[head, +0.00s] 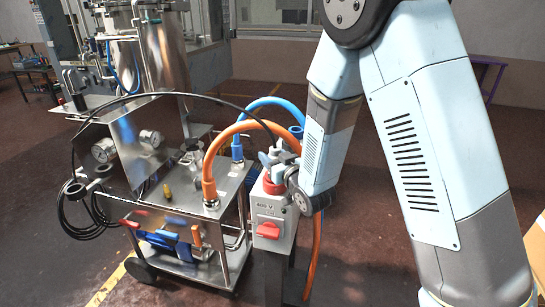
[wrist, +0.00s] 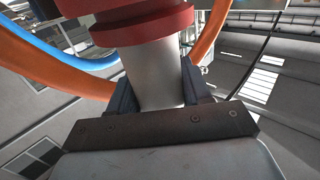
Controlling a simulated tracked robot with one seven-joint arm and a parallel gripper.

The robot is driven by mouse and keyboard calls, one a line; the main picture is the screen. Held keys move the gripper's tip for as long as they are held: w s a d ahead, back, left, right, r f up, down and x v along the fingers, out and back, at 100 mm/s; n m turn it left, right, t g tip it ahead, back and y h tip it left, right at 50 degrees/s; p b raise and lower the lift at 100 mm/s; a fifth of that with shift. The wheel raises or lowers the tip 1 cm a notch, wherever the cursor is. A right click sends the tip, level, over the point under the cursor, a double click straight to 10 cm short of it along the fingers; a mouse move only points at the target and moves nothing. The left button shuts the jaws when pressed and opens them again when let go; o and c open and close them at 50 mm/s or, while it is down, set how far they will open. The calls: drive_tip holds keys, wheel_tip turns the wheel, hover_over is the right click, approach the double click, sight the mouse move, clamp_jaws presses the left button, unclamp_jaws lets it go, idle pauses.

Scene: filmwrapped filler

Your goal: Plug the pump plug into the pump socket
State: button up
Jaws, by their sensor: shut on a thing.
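The pump plug shows in the wrist view as a pale grey cylinder (wrist: 155,72) with a red collar part at the top of the picture. My gripper (wrist: 156,92) is shut on the pale body, one dark finger on each side. In the head view my gripper (head: 274,160) is over the grey socket box (head: 271,212), at the box's top. A red part (head: 272,186) shows there just under the gripper. I cannot tell whether it belongs to the plug or the pump socket, nor whether the plug is seated. The gripper hides part of the junction.
A steel pump cart (head: 178,215) with gauges stands left of the box. Orange (head: 240,126) and blue (head: 270,101) hoses arch close behind the gripper. A thin black cable (head: 190,95) runs from a coil (head: 82,208) towards the gripper. A red switch (head: 268,230) is on the box front.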

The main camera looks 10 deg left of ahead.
drive_tip(key=shift+f, duration=0.2)
drive_tip(key=o, duration=1.3)
drive_tip(key=shift+s, duration=0.1)
